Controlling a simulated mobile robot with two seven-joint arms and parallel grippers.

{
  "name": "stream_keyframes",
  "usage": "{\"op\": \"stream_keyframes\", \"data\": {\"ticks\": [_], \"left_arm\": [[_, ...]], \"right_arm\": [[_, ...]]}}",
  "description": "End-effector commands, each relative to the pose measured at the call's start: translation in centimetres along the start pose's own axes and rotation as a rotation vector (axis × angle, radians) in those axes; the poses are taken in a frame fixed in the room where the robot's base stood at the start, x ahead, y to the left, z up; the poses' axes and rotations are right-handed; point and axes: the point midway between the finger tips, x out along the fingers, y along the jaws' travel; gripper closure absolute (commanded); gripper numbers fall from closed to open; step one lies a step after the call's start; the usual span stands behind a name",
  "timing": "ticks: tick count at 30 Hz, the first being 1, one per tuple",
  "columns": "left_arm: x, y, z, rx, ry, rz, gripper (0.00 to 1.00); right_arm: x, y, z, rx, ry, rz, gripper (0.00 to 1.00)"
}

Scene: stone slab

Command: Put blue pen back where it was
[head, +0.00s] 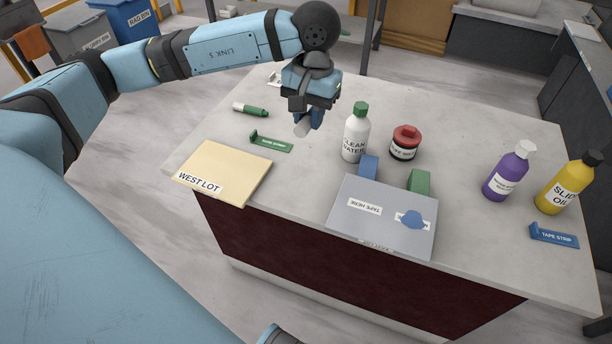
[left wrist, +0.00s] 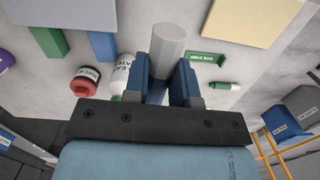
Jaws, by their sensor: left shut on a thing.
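My left gripper (head: 308,112) is above the stone slab (head: 480,130), left of the white water bottle. It is shut on the blue pen, whose pale grey end (head: 302,128) points down. In the left wrist view the pen's grey end (left wrist: 168,45) and part of its blue body show between the blue fingers (left wrist: 163,85); the rest is hidden. A similar green pen (head: 255,110) with a white end lies on the slab to the left. My right gripper is not in view.
The water bottle (head: 356,138) and a red-lidded jar (head: 405,143) stand close right of the gripper. A green tape strip (head: 271,143), a yellow West Lot panel (head: 225,165) and a grey panel (head: 345,225) lie nearer. Purple (head: 508,172) and yellow (head: 566,185) bottles stand right.

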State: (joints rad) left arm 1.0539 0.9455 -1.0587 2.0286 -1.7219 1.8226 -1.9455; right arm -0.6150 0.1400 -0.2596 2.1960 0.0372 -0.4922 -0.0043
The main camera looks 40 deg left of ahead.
Motion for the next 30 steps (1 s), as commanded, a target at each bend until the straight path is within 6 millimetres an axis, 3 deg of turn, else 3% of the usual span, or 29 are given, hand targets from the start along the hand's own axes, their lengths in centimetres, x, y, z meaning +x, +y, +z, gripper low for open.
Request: {"op": "stream_keyframes", "data": {"ticks": [1, 8, 11, 24, 30], "left_arm": [[1.5, -0.3, -0.2, -0.012, 0.024, 0.006, 0.94], [2.1, -1.0, -0.3, -0.04, 0.081, 0.02, 0.94], [3.5, -1.1, -0.5, -0.042, 0.083, 0.021, 0.94], [14.8, -0.8, -1.5, -0.043, 0.08, 0.02, 0.94], [17.0, -0.7, -1.8, -0.041, 0.084, 0.022, 0.94]], "right_arm": [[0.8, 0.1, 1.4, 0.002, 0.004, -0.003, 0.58], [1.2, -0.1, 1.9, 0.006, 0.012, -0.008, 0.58], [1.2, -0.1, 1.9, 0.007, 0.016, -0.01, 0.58], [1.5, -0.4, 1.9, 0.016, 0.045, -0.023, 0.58], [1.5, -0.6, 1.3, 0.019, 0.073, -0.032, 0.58]]}}
